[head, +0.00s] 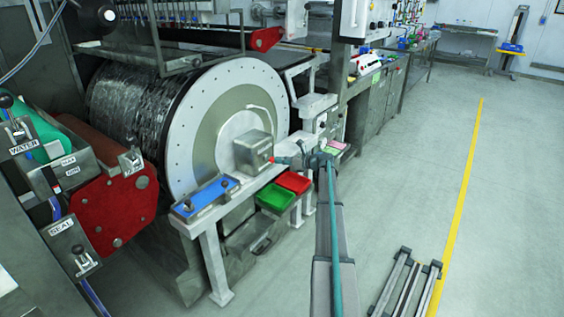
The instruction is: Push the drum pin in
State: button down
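The large drum (185,120) lies on its side at the left, with a pale grey round end plate ringed by small holes. A grey metal box (252,153) sits in front of the plate's centre. A small red tip (271,160), which may be the drum pin, shows at the box's right side. My gripper (279,160) is right beside this red tip, reaching in from the right. The gripper is small here, and I cannot tell whether it touches the tip or whether its fingers are open or shut.
A blue panel (205,195) lies on the white bench below the box. A green bin (274,196) and a red bin (294,182) hang at the bench front.

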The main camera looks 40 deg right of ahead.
jog(key=shift+w, duration=0.1)
jog(key=v, duration=1.4)
jog(key=shift+d, duration=0.1)
